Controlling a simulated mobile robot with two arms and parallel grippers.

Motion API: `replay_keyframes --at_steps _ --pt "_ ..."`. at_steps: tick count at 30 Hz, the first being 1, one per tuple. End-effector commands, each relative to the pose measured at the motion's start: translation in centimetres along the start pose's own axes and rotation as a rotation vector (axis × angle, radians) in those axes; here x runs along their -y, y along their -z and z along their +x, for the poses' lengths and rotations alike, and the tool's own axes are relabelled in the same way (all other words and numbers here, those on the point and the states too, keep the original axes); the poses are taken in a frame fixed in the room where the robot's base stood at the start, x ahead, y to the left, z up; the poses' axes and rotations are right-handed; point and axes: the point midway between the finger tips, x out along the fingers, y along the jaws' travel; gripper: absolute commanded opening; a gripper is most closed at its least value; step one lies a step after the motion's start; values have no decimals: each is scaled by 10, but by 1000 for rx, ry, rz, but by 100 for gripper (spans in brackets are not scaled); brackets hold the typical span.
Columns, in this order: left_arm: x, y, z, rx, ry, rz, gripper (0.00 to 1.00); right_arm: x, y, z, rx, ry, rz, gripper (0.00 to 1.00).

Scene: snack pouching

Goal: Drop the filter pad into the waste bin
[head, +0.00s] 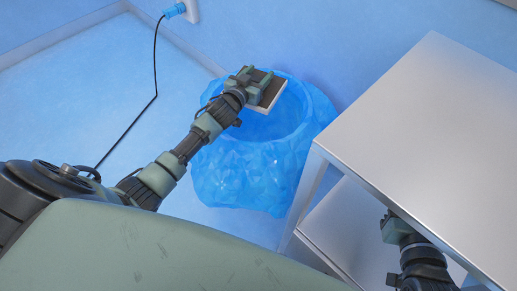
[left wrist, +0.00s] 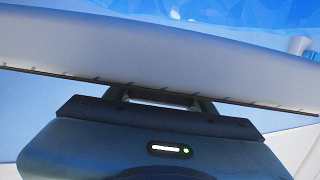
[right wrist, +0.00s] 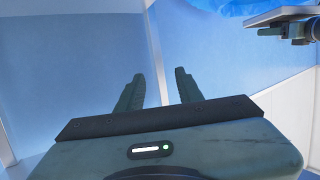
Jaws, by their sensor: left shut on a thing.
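The filter pad (head: 273,95) is a flat, pale slab with a dark top. My left gripper (head: 258,84) is shut on it and holds it over the opening of the waste bin. In the left wrist view the pad (left wrist: 160,60) spans the width and hides most of the fingers. The waste bin (head: 240,172) is a round, blue, faceted, translucent bin on the floor; its inside is partly hidden by the pad and arm. My right gripper (right wrist: 158,95) is open and empty; in the head view its arm is at the lower right, partly hidden by the table.
A grey metal table (head: 430,130) with a lower shelf (head: 355,225) stands close to the right of the bin. A black cable (head: 155,75) runs down from a blue plug (head: 174,11) at the wall. The floor left of the bin is otherwise clear.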

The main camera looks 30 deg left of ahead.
Motion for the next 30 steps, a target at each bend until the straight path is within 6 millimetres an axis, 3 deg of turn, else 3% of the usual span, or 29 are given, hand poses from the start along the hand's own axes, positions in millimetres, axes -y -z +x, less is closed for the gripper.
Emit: replay_keyframes --at_steps 12,26,27,29,30 --pt "0 -10 2 -2 -1 0 5 7 52 0 -273 16 3 36" --pt "0 -11 2 -2 0 0 5 9 63 -2 -326 19 4 36" --pt "0 -11 2 -2 0 0 60 9 63 -2 -326 19 4 36" --pt "0 -11 2 -2 0 0 77 9 63 -2 -325 19 4 36" --pt "0 -11 2 -2 0 0 80 9 63 -2 -325 19 4 36"
